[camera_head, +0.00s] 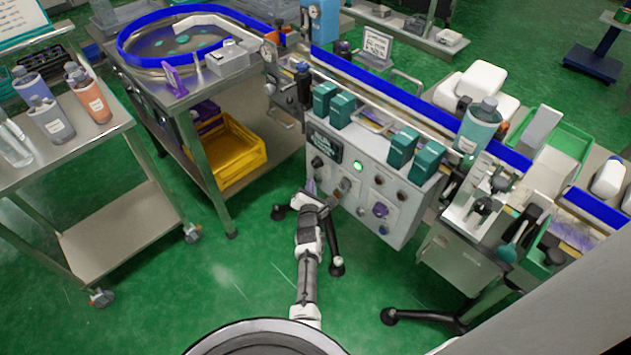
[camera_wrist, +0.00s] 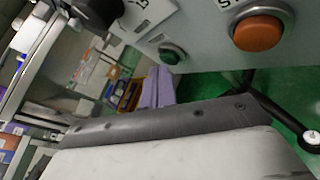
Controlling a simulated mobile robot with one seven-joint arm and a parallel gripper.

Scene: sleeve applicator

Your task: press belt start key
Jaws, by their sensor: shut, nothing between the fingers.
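The control panel (camera_head: 395,212) is the grey front of the cabinet under the conveyor, with a dark display, a lit green lamp, knobs and buttons. In the wrist view a dark green button (camera_wrist: 171,54) and a larger orange button (camera_wrist: 258,31) show on its face. Label text is cut off or too blurred to tell which key is belt start. My gripper (camera_head: 311,188) is at the panel's lower left in the head view. Its purple fingers (camera_wrist: 158,72) are shut and empty, with tips close beside the green button in the wrist view. I cannot tell whether they touch it.
A black knob (camera_wrist: 98,12) shows left of the green button. A steel table with a yellow bin (camera_head: 232,155) stands left of the cabinet. A bottle cart (camera_head: 95,215) is farther left. Dark stand legs spread over the green floor near my arm.

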